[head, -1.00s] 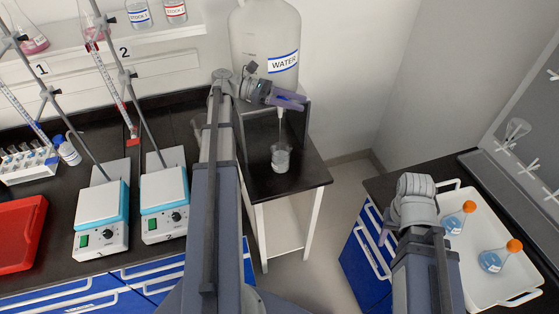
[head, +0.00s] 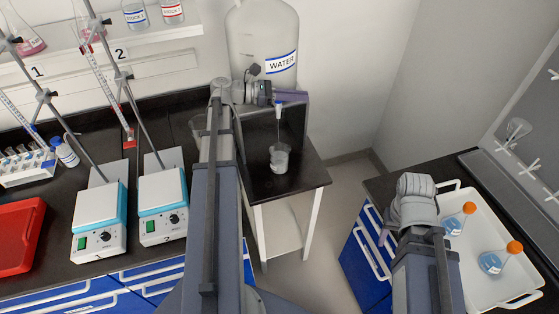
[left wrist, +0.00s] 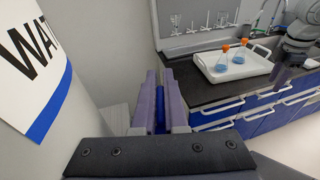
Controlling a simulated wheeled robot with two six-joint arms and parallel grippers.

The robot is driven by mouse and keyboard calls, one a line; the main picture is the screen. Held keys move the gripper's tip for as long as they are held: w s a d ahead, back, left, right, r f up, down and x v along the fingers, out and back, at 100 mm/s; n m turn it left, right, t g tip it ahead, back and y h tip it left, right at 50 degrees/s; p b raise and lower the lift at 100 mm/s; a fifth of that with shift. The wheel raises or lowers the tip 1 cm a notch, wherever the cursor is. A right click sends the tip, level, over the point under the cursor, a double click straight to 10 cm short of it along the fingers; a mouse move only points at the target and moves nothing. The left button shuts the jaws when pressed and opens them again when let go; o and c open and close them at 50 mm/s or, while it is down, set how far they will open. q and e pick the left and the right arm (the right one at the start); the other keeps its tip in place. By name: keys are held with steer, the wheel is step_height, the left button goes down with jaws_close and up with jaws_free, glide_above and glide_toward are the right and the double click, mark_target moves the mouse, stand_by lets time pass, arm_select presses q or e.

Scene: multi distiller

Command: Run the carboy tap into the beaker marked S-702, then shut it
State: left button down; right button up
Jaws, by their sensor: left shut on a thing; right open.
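The white carboy (head: 262,40), labelled WATER, stands at the back centre with its tap at its lower front. My left gripper (head: 288,97) is at the tap, shut on the blue tap handle, which shows between its fingers in the left wrist view (left wrist: 160,117). A thin pale stream (head: 279,126) runs from below the tap into the clear beaker (head: 279,159). The beaker stands upright on the dark stand; its marking is too small to read. My right gripper (head: 384,236) is open and empty above the right bench's edge, apart from everything.
The small black-topped stand (head: 300,184) holds the beaker. Two hotplates (head: 99,212) and a red tray (head: 18,236) are on the left bench. A white tray (head: 470,290) with two orange-capped flasks is on the right bench. Open floor lies between.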

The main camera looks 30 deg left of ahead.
arm_select(q)
steer(key=shift+d+f, duration=0.1)
steer(key=shift+f, duration=0.15)
steer(key=shift+w+a+f+n+t+y, duration=0.1)
steer(key=shift+w+a+n+t+y, duration=0.15)
steer(key=shift+n+t+y, duration=0.45)
steer(key=shift+w+a+n+t+y, duration=0.2)
steer(key=shift+n+t+y, duration=0.5)
steer(key=c, duration=1)
jaws_free()
steer(key=shift+s, duration=0.1)
steer(key=shift+o, duration=0.6)
steer(key=shift+a, duration=0.15)
steer(key=p+v, duration=0.1)
steer(key=v, duration=0.6)
steer(key=shift+s+a, duration=0.3)
